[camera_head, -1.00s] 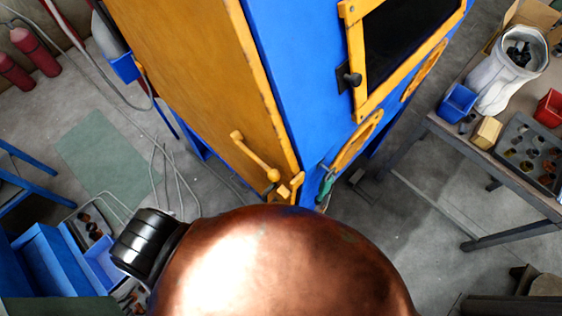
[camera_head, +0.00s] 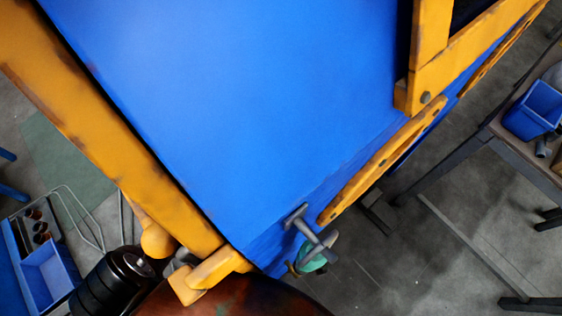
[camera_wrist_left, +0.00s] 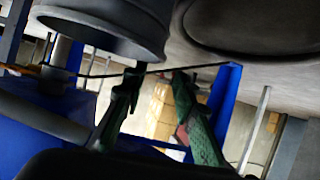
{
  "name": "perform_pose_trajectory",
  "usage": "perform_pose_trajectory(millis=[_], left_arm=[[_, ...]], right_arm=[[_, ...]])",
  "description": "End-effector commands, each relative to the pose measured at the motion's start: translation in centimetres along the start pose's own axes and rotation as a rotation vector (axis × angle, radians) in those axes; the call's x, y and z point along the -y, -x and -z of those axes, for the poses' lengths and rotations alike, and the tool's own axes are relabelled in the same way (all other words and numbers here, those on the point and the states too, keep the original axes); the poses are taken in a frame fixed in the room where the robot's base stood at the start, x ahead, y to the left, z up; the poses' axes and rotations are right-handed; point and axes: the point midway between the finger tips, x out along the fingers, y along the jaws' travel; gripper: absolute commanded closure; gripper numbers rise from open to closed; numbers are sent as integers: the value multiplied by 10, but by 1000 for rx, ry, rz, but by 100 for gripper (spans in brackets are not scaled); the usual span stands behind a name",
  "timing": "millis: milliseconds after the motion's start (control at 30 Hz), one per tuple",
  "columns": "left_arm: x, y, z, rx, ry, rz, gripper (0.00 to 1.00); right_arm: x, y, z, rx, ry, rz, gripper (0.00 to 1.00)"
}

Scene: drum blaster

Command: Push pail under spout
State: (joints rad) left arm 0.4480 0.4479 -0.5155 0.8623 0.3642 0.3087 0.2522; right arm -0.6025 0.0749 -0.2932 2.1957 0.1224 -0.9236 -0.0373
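The large blue and orange cabinet (camera_head: 230,100) fills most of the head view. A grey T-shaped fitting with a green part (camera_head: 312,252) shows at its lower edge; I cannot tell what it is. In the left wrist view, two green textured fingers of my left gripper (camera_wrist_left: 158,85) stand apart with a gap between them. A dark grey cylinder with a round rim (camera_wrist_left: 105,30) hangs over the upper left of that view; I cannot tell whether it is the pail. No pail or spout is clear in the head view. My right gripper is not visible.
A workbench with a blue bin (camera_head: 535,108) stands at the right. Bare concrete floor (camera_head: 430,255) shows between the cabinet and the workbench.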

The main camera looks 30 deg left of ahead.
Motion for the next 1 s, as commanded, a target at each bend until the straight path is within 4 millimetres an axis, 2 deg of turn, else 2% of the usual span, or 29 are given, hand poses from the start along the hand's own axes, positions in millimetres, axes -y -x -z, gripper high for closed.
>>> perform_pose_trajectory(millis=[33, 200, 667, 833, 1000], left_arm=[[0, -13, -13, -4, 4, -10, 74], [0, -28, -3, -38, 8, -27, 74], [-1, -32, 2, -48, 9, -31, 74], [-2, -46, 0, -47, 10, -32, 74], [-3, -70, -2, -45, 10, -32, 74]], right_arm=[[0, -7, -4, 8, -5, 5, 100], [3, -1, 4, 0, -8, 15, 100], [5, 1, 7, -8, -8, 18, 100], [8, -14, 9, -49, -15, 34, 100], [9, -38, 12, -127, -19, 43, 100]])
